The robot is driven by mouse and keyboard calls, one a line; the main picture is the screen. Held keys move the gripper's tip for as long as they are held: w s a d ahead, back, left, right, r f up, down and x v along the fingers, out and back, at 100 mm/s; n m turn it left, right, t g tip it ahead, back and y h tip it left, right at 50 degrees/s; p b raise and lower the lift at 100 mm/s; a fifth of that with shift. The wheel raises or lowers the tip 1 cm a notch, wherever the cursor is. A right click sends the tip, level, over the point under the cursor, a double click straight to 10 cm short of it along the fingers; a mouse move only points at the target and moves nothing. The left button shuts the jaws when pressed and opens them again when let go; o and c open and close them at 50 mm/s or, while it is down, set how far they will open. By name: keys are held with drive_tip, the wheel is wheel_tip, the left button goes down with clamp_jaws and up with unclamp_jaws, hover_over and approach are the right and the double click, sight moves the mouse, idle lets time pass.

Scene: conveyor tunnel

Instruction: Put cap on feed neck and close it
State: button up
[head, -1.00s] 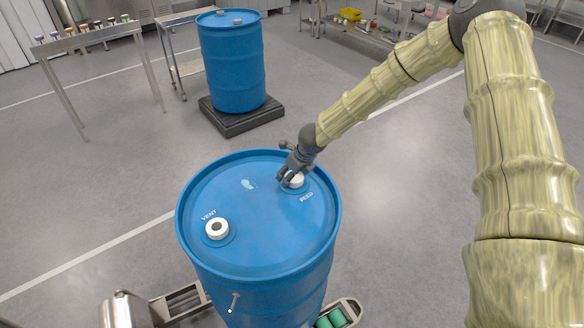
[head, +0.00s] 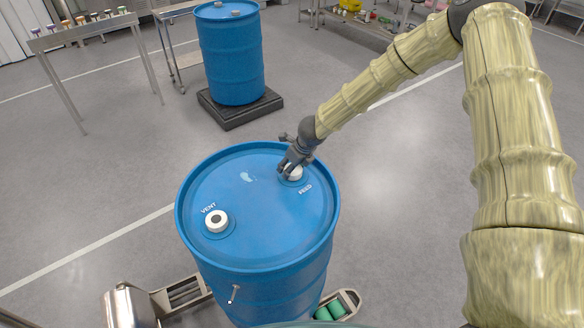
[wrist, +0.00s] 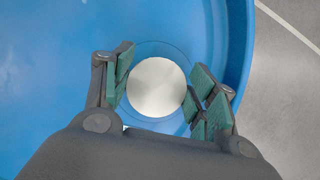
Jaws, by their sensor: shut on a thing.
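A blue drum (head: 255,235) stands below me, its lid marked VENT and FEED. My gripper (head: 290,172) is over the FEED opening at the lid's far right. It is shut on a white round cap (head: 295,173), which sits at the feed neck. In the wrist view the cap (wrist: 156,87) lies between the green-padded fingers of the gripper (wrist: 158,92), inside a faint ring on the lid. The neck under the cap is hidden, so I cannot tell how far the cap is seated. The vent neck (head: 216,222) is white with a dark centre.
A second blue drum (head: 232,60) is on a black pallet (head: 240,106) behind. A metal table (head: 85,35) with several small items is at the far left. The floor at right is clear.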

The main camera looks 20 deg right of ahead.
drive_tip(key=shift+s+a+f+m+h+b, duration=0.2)
drive_tip(key=shift+m+b, duration=0.4)
drive_tip(key=shift+b, duration=1)
drive_tip(key=shift+s+a+f+m+h+b, duration=0.15)
drive_tip(key=shift+m+b, duration=0.45)
drive_tip(key=shift+b, duration=0.95)
drive_tip(key=shift+w+d+m+t+h+b, duration=0.15)
drive_tip(key=shift+m+h+b, duration=0.3)
drive_tip(key=shift+m+b, duration=0.8)
drive_tip(key=shift+s+d+m+t+h+b, duration=0.15)
drive_tip(key=shift+m+h+b, duration=0.4)
drive_tip(key=shift+b, duration=1.3)
drive_tip(key=shift+w+r+m+h+b, duration=0.15)
drive_tip(key=shift+m+h+b, duration=0.2)
drive_tip(key=shift+m+b, duration=1)
drive_tip(key=shift+m, duration=0.35)
drive_tip(key=shift+r+m, duration=0.1)
drive_tip(key=shift+m, duration=0.2)
drive_tip(key=m+g+h+b, duration=0.1)
drive_tip(key=m+b, duration=0.1)
drive_tip(key=m, duration=0.1)
drive_tip(key=shift+w+h, duration=0.1)
drive_tip(key=shift+h, duration=0.2)
drive_tip(key=shift+r+m+h, duration=0.15)
drive_tip(key=shift+m+h, duration=0.15)
drive_tip(key=shift+m, duration=0.8)
